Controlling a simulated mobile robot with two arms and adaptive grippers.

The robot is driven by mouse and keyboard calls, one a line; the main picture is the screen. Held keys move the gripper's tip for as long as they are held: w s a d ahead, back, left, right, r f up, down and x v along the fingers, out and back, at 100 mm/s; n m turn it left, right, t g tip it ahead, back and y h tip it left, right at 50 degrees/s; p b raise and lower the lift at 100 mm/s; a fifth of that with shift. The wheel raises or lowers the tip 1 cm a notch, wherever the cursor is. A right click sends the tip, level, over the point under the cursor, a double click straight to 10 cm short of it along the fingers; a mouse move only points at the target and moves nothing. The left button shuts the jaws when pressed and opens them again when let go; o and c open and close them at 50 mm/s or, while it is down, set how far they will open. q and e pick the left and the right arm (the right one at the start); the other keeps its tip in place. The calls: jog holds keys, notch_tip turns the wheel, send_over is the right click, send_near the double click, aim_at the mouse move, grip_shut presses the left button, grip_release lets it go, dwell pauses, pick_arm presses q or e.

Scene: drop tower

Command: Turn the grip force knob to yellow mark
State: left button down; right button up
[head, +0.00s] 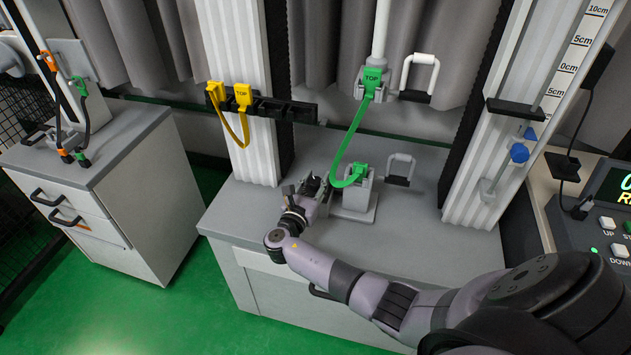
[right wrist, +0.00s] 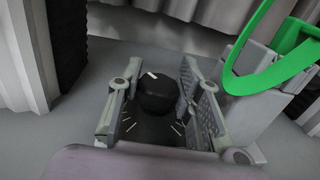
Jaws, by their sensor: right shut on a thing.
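The grip force knob (right wrist: 157,95) is a black round knob with a white pointer line on its top, towards the far side in the right wrist view. White tick marks fan out on the black dial plate (right wrist: 150,128) around it. I cannot make out a yellow mark; part of the dial is hidden by the knob and fingers. My right gripper (right wrist: 161,72) is shut on the knob, one finger on each side. In the head view my right gripper (head: 312,188) is low over the grey bench and covers the knob. My left gripper is not in view.
A grey clamp fixture (head: 357,200) stands just right of my right gripper, with a green strap (head: 350,140) running up to an upper clamp. White ribbed columns (head: 240,90) flank the bench (head: 430,225).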

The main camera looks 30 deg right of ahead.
jog(key=shift+r, duration=0.1)
jog(key=o, duration=1.1)
jog(key=shift+w, duration=0.1)
jog(key=v, duration=1.2)
